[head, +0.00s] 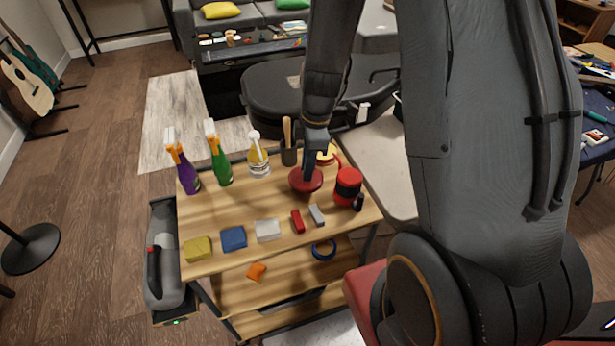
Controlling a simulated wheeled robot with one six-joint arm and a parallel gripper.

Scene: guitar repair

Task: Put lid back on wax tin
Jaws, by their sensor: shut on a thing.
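My gripper (309,170) points down over the wooden cart top and is shut on a round dark red lid (303,184). The lid appears roughly level; I cannot tell whether it touches the wood or hangs just above it. The wax tin (329,153) stands behind and to the right of the lid, open, with pale yellow wax and a red rim showing. My gripper and wrist hide part of it. The lid is apart from the tin.
A red and black jar (348,184) stands close right of the lid. Behind are a brush cup (289,155), a clear bottle (258,158), and green (220,165) and purple (187,175) spray bottles. Several blocks, including a blue one (233,238), line the front. The cart's left middle is clear.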

